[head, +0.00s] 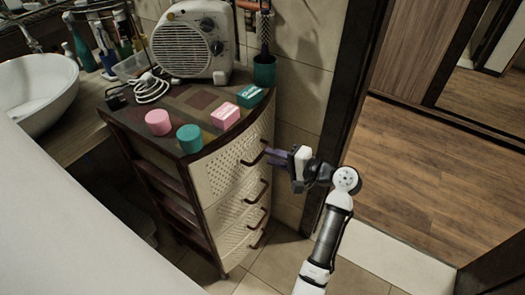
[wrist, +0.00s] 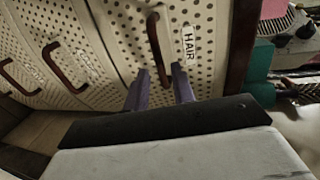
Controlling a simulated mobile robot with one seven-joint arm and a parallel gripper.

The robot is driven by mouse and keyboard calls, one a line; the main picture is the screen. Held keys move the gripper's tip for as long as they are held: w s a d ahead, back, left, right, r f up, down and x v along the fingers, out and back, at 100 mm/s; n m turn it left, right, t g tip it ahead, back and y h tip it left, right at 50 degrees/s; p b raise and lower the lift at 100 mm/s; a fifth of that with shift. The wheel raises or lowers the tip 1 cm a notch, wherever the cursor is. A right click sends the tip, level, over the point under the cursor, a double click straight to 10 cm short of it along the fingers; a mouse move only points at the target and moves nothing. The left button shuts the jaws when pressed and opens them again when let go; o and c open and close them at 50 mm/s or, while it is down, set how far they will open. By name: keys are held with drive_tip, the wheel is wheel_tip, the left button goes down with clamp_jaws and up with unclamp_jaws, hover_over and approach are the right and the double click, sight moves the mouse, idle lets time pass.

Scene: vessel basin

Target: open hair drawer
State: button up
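The hair drawer (head: 229,156) is the top drawer of a cream perforated cabinet in the head view; its front looks flush with the cabinet. In the wrist view, its front (wrist: 208,75) carries a white HAIR label (wrist: 189,40). Its brown curved handle (wrist: 153,38) also shows in the head view (head: 251,161). My gripper (head: 268,156) is at the right side of this handle. In the wrist view, the two purple fingers of my gripper (wrist: 160,75) are apart, with one end of the handle between them. Contact cannot be told.
Several lower drawers (head: 240,190) have similar handles. On the cabinet top are a heater (head: 185,40), pink and teal round containers (head: 158,122) and small boxes (head: 225,115). A dark door frame (head: 345,110) stands right of my gripper. Bare floor (head: 420,170) lies beyond.

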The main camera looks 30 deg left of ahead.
sight(262, 153)
drive_tip(key=shift+p+x, duration=0.3)
drive_tip(key=shift+x, duration=1.95)
drive_tip(key=shift+c, duration=0.2)
clamp_jaws()
